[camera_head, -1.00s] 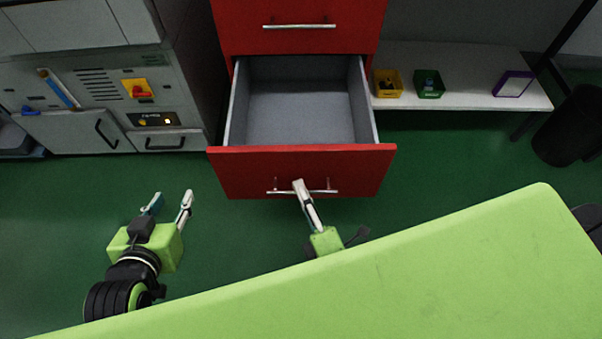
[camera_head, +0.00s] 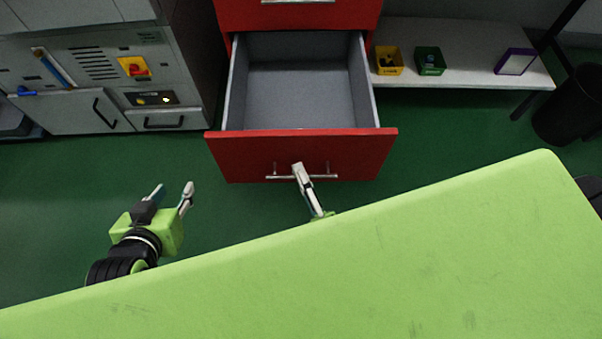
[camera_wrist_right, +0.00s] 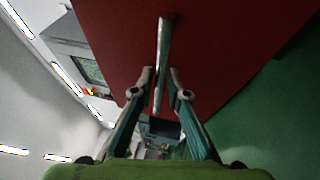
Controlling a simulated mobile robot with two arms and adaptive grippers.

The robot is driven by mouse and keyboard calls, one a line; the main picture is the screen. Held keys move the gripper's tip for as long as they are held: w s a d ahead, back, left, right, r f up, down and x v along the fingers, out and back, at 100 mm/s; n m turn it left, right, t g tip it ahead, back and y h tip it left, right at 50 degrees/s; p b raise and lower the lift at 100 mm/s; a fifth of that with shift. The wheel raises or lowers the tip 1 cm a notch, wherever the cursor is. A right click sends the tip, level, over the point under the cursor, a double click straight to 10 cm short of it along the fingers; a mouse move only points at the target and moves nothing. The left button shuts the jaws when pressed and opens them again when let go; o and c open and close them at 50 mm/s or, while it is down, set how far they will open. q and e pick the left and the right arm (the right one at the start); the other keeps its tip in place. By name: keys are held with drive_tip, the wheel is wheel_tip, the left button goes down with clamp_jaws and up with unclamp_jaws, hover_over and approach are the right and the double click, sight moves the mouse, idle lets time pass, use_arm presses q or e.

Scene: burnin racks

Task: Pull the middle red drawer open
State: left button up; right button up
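The red drawer (camera_head: 235,158) stands pulled out from the red cabinet (camera_head: 345,14), with its empty grey inside showing. Its bar handle (camera_head: 325,176) runs across the front. My right gripper (camera_head: 298,168) is at the middle of this handle. In the right wrist view, its two fingers (camera_wrist_right: 160,80) lie close on either side of the bar (camera_wrist_right: 164,40), narrowed around it. My left gripper (camera_head: 173,190) is open and empty, above the green floor, left of and apart from the drawer front.
A grey machine cabinet (camera_head: 75,115) stands at the left. A white shelf (camera_head: 465,78) at the right holds a yellow bin (camera_head: 388,68), a green bin (camera_head: 430,68) and a purple-framed box (camera_head: 515,62). A black bin (camera_head: 570,110) stands far right. My light-green body fills the lower foreground.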

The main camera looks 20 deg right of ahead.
drive_tip(key=v, duration=1.2)
drive_tip(key=shift+f, duration=0.1)
